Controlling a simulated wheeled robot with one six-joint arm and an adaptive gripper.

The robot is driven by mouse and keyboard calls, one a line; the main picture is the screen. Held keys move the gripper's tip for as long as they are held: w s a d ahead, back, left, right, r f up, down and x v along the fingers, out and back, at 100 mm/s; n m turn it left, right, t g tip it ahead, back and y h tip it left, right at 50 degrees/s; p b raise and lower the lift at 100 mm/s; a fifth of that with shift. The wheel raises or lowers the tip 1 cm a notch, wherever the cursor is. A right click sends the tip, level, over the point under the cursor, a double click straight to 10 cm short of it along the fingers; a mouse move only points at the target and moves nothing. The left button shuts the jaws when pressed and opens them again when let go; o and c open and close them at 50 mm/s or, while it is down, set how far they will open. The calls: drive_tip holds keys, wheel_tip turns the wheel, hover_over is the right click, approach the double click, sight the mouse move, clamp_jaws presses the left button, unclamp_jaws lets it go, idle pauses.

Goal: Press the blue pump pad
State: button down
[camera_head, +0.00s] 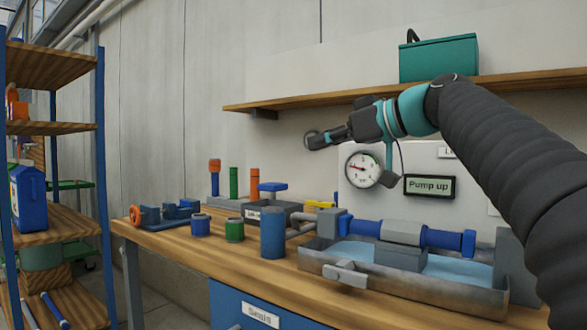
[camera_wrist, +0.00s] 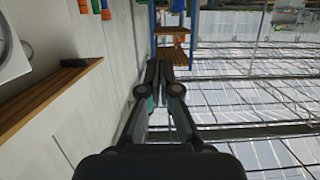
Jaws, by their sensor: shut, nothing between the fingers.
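A flat blue pad (camera_head: 272,187), which looks like the pump pad, sits on top of a dark grey box on the wooden bench. The box has a small white label. My gripper (camera_head: 314,141) is in the air above and to the right of the pad, clear of it, in front of the wall. Its fingers are together and empty; the wrist view also shows the closed fingers (camera_wrist: 159,72). A display (camera_head: 429,186) on the light panel reads "Pump up". A round gauge (camera_head: 363,169) is beside it, below my arm. The pad cannot be made out in the wrist view.
A wooden wall shelf (camera_head: 300,101) with a teal box (camera_head: 438,58) is near my arm. Coloured upright handles (camera_head: 234,182), a blue cylinder (camera_head: 272,232) and a metal trough (camera_head: 400,281) with blue piping crowd the bench (camera_head: 180,252). A blue-posted rack (camera_head: 52,130) stands left.

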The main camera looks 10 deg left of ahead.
drive_tip(key=shift+a+f, duration=0.1)
hover_over(281, 184)
drive_tip(key=s, duration=0.1)
wheel_tip(281, 184, down, 2)
wheel_tip(281, 184, down, 3)
drive_tip(key=shift+w+r, duration=0.1)
drive_tip(key=shift+r, duration=0.05)
drive_tip(key=shift+f+b, duration=0.45)
drive_tip(key=shift+f, duration=0.4)
drive_tip(key=shift+f, duration=0.1)
wheel_tip(281, 184, down, 4)
drive_tip(key=b, duration=0.3)
drive_tip(key=shift+r, duration=0.2)
drive_tip(key=shift+b, duration=0.3)
